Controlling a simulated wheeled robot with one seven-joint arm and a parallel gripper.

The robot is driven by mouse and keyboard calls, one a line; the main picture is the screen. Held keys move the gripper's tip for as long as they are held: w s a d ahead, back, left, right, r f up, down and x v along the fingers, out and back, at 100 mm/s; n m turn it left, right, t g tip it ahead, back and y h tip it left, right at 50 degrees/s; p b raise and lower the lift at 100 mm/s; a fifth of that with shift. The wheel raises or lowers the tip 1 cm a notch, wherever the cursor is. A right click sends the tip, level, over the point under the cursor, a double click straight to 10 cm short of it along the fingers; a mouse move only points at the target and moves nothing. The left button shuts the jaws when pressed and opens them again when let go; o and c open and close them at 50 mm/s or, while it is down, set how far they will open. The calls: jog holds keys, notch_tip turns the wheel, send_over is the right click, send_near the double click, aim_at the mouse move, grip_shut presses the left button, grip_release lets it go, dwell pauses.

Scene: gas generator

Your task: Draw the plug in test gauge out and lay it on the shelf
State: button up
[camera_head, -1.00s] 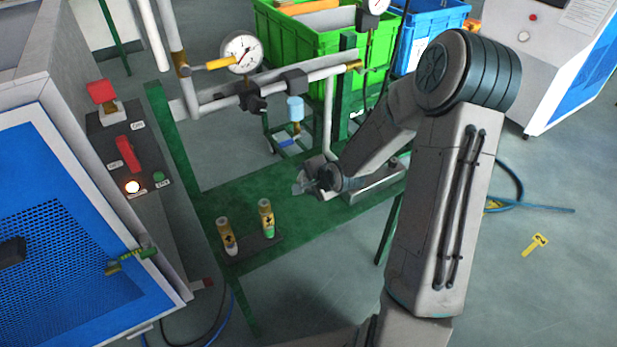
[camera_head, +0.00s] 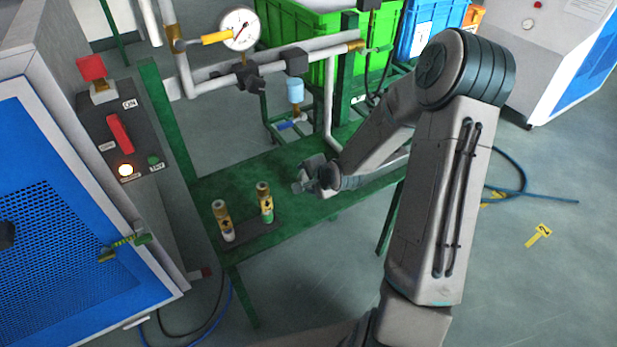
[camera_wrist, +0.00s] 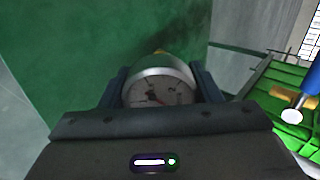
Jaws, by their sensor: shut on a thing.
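My gripper (camera_head: 308,183) is low over the green shelf (camera_head: 300,222) in the head view. In the wrist view my gripper (camera_wrist: 158,90) is shut on a round gauge (camera_wrist: 158,94) with a pale dial and a silver rim, its face toward the wrist camera. The green shelf fills the area behind the gauge there. In the head view the held gauge is too small to make out at my gripper. Whether it touches the shelf cannot be told.
Two brass-topped cylinders (camera_head: 265,205) stand on a dark pad at the shelf's front left. Another dial gauge (camera_head: 240,28) is on the pipework behind. The control box (camera_head: 120,140) is left, a green crate (camera_head: 300,45) behind. The shelf between pad and gripper is clear.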

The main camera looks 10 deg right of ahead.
jog(key=o, duration=1.4)
jog(key=shift+o, duration=0.2)
jog(key=p+v, duration=0.5)
jog(key=v, duration=0.9)
